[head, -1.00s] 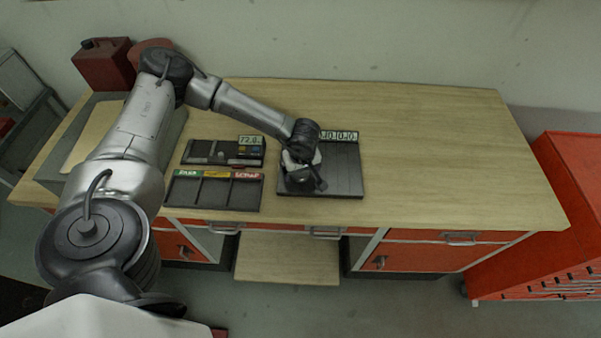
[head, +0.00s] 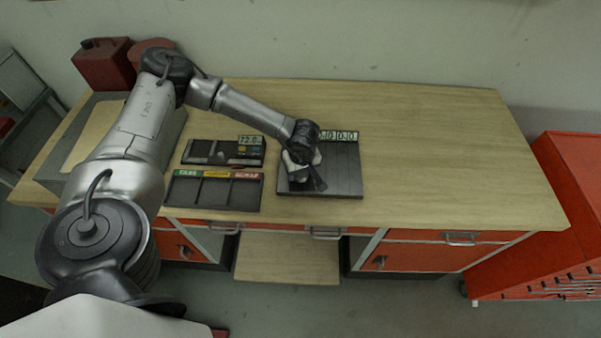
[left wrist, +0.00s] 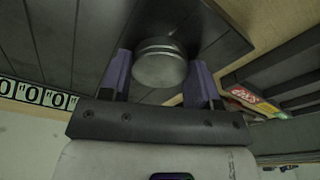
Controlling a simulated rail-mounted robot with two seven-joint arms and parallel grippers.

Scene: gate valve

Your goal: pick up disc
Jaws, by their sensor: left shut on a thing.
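The disc (left wrist: 160,62) is a round, pale metal piece with a groove around its edge. It shows in the left wrist view between the two purple-grey fingers of my left gripper (left wrist: 160,82), which is shut on it. In the head view my left gripper (head: 311,180) is over the left part of the dark slatted board (head: 345,170), and the disc is hidden there by the gripper and wrist. I cannot tell how far the disc is from the board. My right gripper is not in view.
A row of number tiles (head: 338,135) stands at the board's back edge. Left of the board are a tray with coloured labels (head: 215,192) and a dark unit with a small display (head: 250,141). The right of the wooden bench (head: 450,150) is clear.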

